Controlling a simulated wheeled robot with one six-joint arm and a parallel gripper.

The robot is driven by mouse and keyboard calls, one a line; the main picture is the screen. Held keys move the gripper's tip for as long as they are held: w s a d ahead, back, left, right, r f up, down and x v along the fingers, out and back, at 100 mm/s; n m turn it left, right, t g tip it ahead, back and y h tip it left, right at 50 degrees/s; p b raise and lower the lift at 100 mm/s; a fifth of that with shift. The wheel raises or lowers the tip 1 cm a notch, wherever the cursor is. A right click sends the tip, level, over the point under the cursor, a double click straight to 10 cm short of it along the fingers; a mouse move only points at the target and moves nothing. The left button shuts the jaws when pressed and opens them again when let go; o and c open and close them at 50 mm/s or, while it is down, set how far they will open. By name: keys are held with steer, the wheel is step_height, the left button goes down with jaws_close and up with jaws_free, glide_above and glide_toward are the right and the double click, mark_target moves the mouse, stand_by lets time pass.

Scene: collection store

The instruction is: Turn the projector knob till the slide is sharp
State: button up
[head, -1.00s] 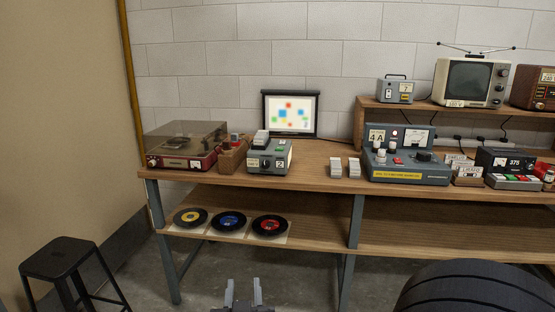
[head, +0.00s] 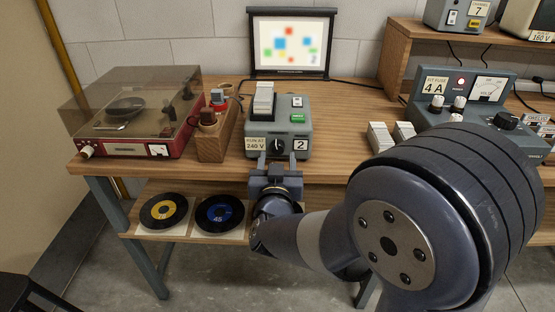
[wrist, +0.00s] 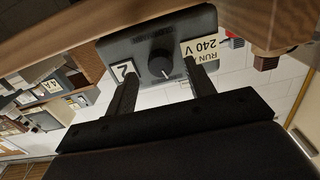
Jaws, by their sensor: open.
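The slide projector (head: 287,128) is a grey box on the bench top, with a slide carrier on top, a green button and labels "RUN AT 240 V" and "2". Its black knob (head: 278,146) is on the front face; in the wrist view the knob (wrist: 161,65) shows a white pointer line. The screen (head: 290,45) behind shows coloured squares with blurred edges. My gripper (head: 277,163) is open in front of the projector. In the wrist view its two fingers (wrist: 160,92) point at the front face, one to each side of the knob, apart from it.
A record player (head: 130,120) and a wooden holder (head: 218,135) stand left of the projector. White blocks (head: 390,137) and a grey power unit (head: 470,105) stand to the right. Records (head: 219,213) lie on the lower shelf. The bench edge lies just under my gripper.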

mark_target(278, 148)
steer(key=shift+w, duration=1.25)
steer(key=shift+r, duration=0.1)
steer(key=shift+c, duration=0.2)
steer(key=c, duration=0.9)
steer(key=shift+b, duration=0.3)
